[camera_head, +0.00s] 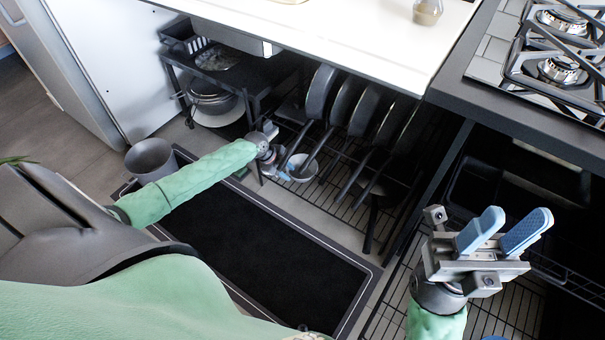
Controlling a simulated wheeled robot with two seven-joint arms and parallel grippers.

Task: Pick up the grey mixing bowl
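A small light grey bowl (303,171), which looks like the grey mixing bowl, is low under the counter by the wire rack. My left gripper (284,172) reaches in from the left, and its blue fingertips are at the bowl's left side. They are small and partly hidden, so I cannot tell whether they grip its rim. My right gripper (504,230) is at the lower right, its two blue fingers apart with nothing between them.
Several dark pans (345,110) stand on the wire rack close to my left gripper, handles sticking out. A grey bucket-like container (151,158) stands on the floor by a black mat (260,250). A dark shelf (245,75) holds pots. The white counter (350,35) and gas hob (560,65) are above.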

